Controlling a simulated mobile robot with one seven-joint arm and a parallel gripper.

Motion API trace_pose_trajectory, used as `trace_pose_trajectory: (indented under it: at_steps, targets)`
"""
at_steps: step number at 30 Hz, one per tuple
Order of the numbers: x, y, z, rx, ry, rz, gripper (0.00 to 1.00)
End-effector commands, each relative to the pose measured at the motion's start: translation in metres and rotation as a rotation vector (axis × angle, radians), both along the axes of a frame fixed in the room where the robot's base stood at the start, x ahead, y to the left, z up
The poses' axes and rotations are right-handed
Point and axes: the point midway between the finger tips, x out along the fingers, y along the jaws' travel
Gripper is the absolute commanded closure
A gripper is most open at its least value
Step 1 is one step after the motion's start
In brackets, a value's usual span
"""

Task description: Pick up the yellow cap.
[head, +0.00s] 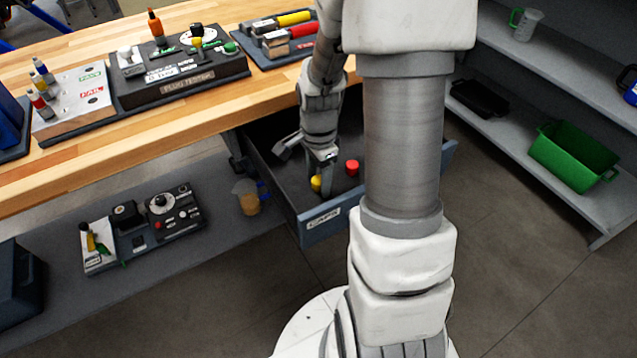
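The small yellow cap (316,183) is near the front of the open dark drawer, whose front panel (322,222) carries a white "CAPS" label. My gripper (318,180) reaches down into the drawer, with its fingertips at the yellow cap. The cap is partly hidden by a finger. I cannot tell whether the fingers are closed on it or only beside it. A red cap (351,167) stands a little to the right in the same drawer, apart from my gripper. Part of the drawer is hidden behind my arm.
The wooden workbench (150,128) above the drawer holds the fluid tester (180,80) and a tool tray. A lower shelf (190,255) bears another device. Grey shelves at right hold a green bin (573,155). The drawer walls stand close around my gripper.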

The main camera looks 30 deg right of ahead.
Motion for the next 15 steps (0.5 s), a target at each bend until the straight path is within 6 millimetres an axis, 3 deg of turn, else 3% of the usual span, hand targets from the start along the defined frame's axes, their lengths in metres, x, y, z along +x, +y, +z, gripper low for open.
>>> trace_pose_trajectory:
  at_steps: [1,9,15]
  targets:
    - [0.0,0.0,0.0001,0.0,0.0,0.0,0.51]
    - [0.0,0.0,0.0002,0.0,0.0,0.0,0.99]
    - [0.0,0.0,0.0002,0.0,0.0,0.0,1.0]
